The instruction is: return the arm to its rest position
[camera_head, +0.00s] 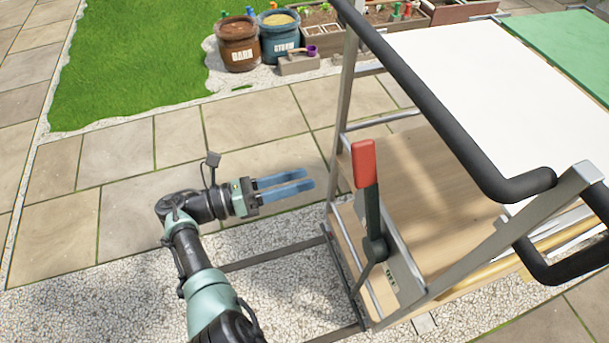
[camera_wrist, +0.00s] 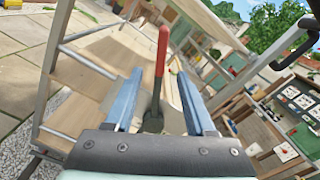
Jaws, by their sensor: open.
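My gripper (camera_head: 285,187) is open and empty, with its two blue fingers pointing right over the paving, left of the cart. My arm reaches up from the bottom of the head view. In the wrist view the fingers of my gripper (camera_wrist: 160,98) stand apart. A lever with a red handle (camera_head: 363,163) stands upright on the near side of the cart. The same red-handled lever (camera_wrist: 161,55) shows beyond and between the fingers, apart from them in the head view.
The cart's wooden shelf (camera_head: 430,185) and black handrail (camera_head: 440,115) fill the right side. A brown pot (camera_head: 238,45) and a blue pot (camera_head: 279,37) stand at the back beside planter boxes. The paving (camera_head: 130,195) at left is clear.

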